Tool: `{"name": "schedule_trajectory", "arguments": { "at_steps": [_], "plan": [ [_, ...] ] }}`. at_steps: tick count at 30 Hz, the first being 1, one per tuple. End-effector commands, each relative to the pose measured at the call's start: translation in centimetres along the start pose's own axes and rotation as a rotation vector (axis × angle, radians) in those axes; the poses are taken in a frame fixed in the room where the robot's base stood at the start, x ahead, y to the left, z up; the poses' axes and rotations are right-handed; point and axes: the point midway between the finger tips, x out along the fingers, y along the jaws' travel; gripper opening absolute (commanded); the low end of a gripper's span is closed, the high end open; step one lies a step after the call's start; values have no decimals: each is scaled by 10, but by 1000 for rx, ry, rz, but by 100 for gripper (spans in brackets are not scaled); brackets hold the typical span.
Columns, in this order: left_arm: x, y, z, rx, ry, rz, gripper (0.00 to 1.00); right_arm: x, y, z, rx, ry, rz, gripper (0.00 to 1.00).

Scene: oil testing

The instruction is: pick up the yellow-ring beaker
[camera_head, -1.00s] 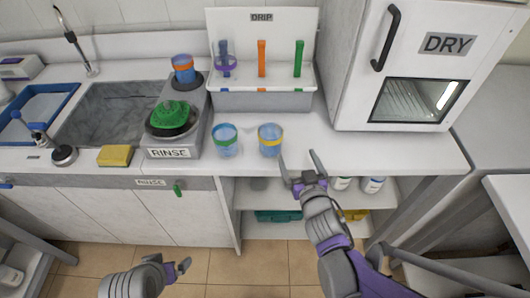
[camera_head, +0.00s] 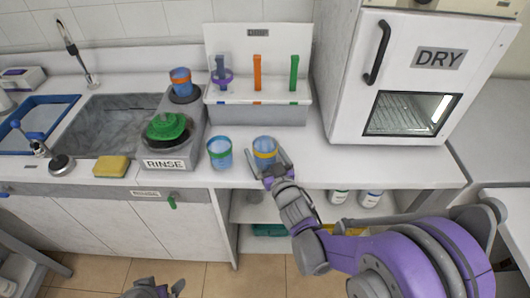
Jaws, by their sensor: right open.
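The yellow-ring beaker (camera_head: 265,148) is a clear blue beaker with a yellow band, upright on the white counter in the middle of the head view. My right gripper (camera_head: 268,162) is open, with its fingers on either side of the beaker's lower front; I cannot tell whether they touch it. The gripper hides part of the beaker's base. My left gripper (camera_head: 160,288) is low at the bottom edge, far from the beaker and partly cut off; its jaw state is unclear.
A green-ring beaker (camera_head: 220,153) stands close to the left. The drip rack (camera_head: 258,114) is behind, and the dry cabinet (camera_head: 430,75) is to the right. The counter right of the beaker is clear.

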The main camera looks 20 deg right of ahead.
Motion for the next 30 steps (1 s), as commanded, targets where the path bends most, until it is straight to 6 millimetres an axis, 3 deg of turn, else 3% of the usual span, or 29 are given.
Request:
{"name": "schedule_trajectory", "arguments": {
  "at_steps": [4,12,25,30],
  "plan": [
    [-3,0,-2,0,1,0,100,17,0,-1,-1,0,0,100],
    [-2,0,-2,0,1,0,100,20,0,0,0,0,0,100],
    [-2,0,-2,0,1,0,100,20,0,0,0,0,1,24],
    [-2,0,-2,0,1,0,100,20,0,0,0,0,0,24]
  ]
}}
